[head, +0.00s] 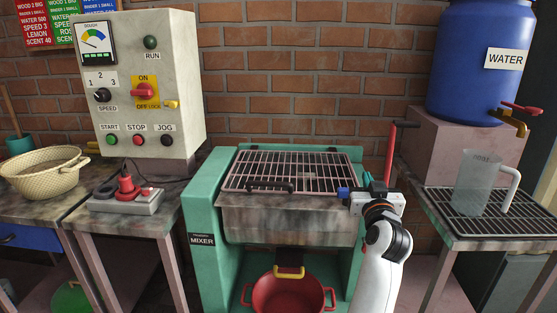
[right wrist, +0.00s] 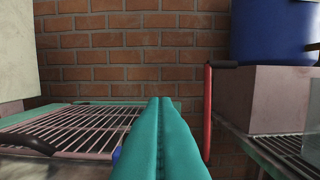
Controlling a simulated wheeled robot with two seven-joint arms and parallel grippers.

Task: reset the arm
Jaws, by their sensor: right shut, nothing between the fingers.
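My right arm comes up from the bottom right in the head view, and its gripper (head: 369,182) is over the right end of the mixer (head: 200,220). In the right wrist view the two teal fingers (right wrist: 160,125) lie pressed together with nothing between them. The mixer's barred lid (head: 292,168) is down over the trough, and its black handle (head: 270,187) is at the left of the fingers. A red lever (head: 389,155) with a black grip stands upright just right of the gripper; it also shows in the right wrist view (right wrist: 207,110). My left gripper is not in view.
A control box (head: 150,95) and red plug on a power strip (head: 126,198) are at left, with a woven basket (head: 30,185). A red pot (head: 288,297) sits under the mixer. A clear jug (head: 476,180) and blue water barrel (head: 480,60) are at right.

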